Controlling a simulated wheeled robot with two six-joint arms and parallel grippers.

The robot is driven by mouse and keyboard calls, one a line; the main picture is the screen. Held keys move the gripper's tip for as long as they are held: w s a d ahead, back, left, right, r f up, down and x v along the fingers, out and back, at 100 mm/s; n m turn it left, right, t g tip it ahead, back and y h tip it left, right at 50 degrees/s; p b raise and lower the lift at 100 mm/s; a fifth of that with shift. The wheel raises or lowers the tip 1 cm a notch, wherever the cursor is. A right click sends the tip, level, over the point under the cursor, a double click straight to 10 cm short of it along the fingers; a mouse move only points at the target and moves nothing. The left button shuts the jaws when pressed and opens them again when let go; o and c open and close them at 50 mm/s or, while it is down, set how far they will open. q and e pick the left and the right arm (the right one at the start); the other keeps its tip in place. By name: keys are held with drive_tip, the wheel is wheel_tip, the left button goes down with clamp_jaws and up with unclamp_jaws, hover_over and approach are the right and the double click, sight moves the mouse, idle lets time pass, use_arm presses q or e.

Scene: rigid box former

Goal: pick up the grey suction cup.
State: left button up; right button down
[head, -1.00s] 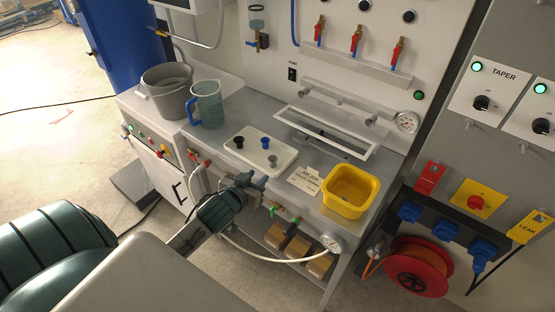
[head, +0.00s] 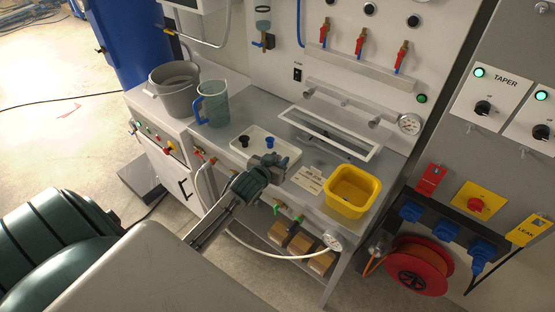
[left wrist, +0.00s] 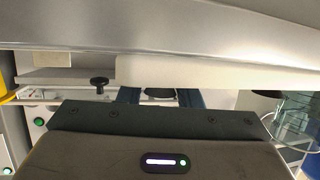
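My left gripper (head: 270,165) hangs over the front of the white tray (head: 246,155) in the head view. In the left wrist view its two dark fingers (left wrist: 160,97) stand apart, so it is open. A dark shape (left wrist: 160,92) shows between them; I cannot tell what it is. The grey suction cup does not show in the head view now; the gripper covers the part of the tray where it stood. A black cup (head: 244,141) and a blue cup (head: 269,143) stand on the tray behind the gripper. My right gripper is not in view.
A blue-handled jug (head: 213,104) and a grey bucket (head: 173,86) stand left of the tray. A label card (head: 308,179) and a yellow bin (head: 352,191) are to its right. A metal frame (head: 328,135) is behind. A white hose (head: 262,252) hangs at the bench front.

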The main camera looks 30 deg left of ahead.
use_arm(q)
drive_tip(key=c, duration=0.6)
drive_tip(key=shift+s, duration=0.1)
drive_tip(key=shift+c, duration=0.2)
drive_tip(key=shift+r, duration=0.15)
